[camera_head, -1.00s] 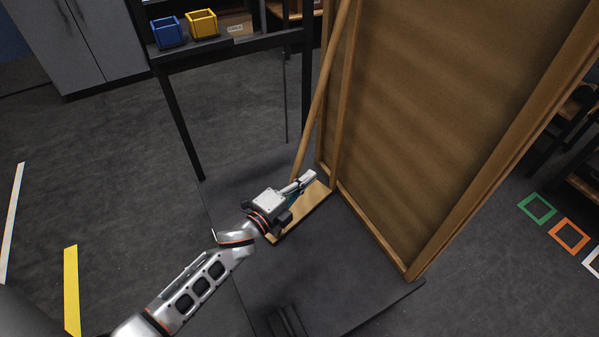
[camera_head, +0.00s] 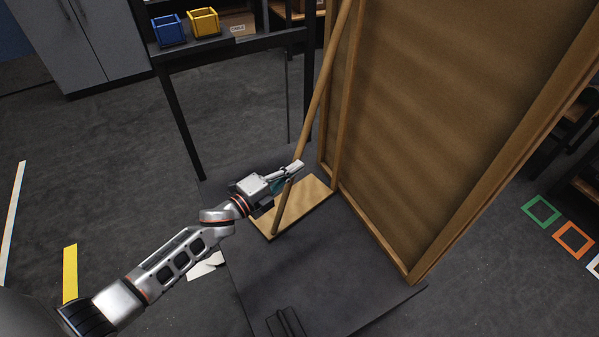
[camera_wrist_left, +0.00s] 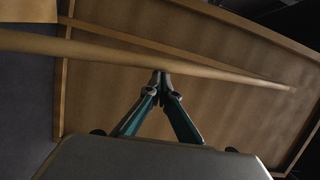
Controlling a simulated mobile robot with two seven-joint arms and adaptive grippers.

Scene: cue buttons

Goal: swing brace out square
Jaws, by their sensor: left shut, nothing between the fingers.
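The brace (camera_head: 318,101) is a long round wooden pole. It slants down from the upper part of a large wood-framed panel (camera_head: 430,110). Its lower end rests at the near left part of a pale wooden pad (camera_head: 312,190), so it leans out from the panel. My left gripper (camera_head: 299,166) is shut and empty, and its fingers cross in front of the pole's lower part in the head view. In the left wrist view the pole (camera_wrist_left: 230,76) runs across just beyond the closed fingertips (camera_wrist_left: 160,76). I cannot tell whether they touch. My right gripper is out of view.
The panel and pad stand on a dark platform (camera_head: 330,275). A black rack (camera_head: 178,105) behind holds a blue bin (camera_head: 169,31) and a yellow bin (camera_head: 204,22). A white sheet (camera_head: 206,266) lies by the platform's left edge. The floor at left is open.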

